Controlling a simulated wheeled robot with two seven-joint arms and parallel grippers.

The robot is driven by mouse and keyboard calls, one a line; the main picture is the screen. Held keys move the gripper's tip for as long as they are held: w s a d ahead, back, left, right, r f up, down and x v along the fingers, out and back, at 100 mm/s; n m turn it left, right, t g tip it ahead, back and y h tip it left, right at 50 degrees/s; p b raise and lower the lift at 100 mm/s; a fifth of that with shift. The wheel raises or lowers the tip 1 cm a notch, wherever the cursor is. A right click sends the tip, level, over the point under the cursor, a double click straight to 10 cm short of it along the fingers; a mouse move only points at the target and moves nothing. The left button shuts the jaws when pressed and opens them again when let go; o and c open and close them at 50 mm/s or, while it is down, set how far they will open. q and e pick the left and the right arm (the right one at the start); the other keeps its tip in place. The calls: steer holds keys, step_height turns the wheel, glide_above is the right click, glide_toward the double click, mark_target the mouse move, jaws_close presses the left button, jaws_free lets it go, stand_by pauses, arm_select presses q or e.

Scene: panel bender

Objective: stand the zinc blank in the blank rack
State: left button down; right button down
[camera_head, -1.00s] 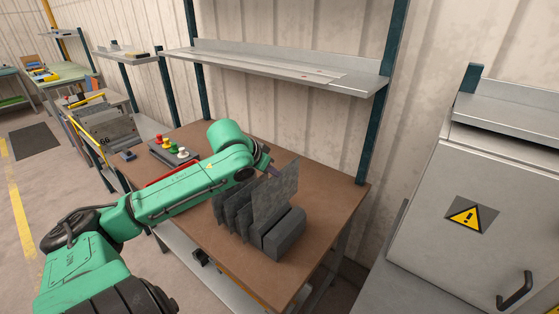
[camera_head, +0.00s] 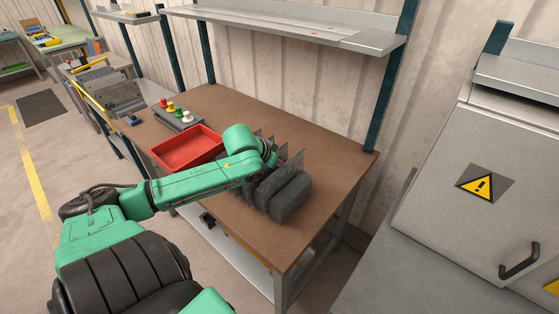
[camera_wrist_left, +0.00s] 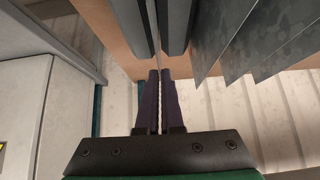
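The zinc blank (camera_head: 291,168) is a thin grey sheet standing upright in the blank rack, beside the thick dark end block of the rack (camera_head: 292,200). In the left wrist view the blank (camera_wrist_left: 156,35) shows edge-on as a thin line between two dark rack blocks (camera_wrist_left: 176,25). My left gripper (camera_wrist_left: 159,75) has its purple fingers closed on the blank's edge. In the head view my left wrist covers part of the rack and the fingers are mostly hidden. Whether the blank's lower edge touches the slot bottom is hidden. My right gripper is out of view.
Several other grey sheets (camera_wrist_left: 265,35) stand in the rack beside the blank. A red tray (camera_head: 188,147) and a row of coloured buttons (camera_head: 176,112) are on the brown table (camera_head: 330,160). A grey shelf (camera_head: 290,27) hangs above. A grey cabinet (camera_head: 470,190) stands at right.

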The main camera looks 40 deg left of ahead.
arm_select(q)
steer(key=shift+f, duration=0.4)
stand_by(0.3)
steer(key=c, duration=1)
jaws_free()
steer(key=shift+s, duration=0.1)
steer(key=p+v, duration=0.1)
steer(key=v, duration=1.3)
steer(key=shift+s, duration=0.2)
steer(key=shift+r, duration=0.15)
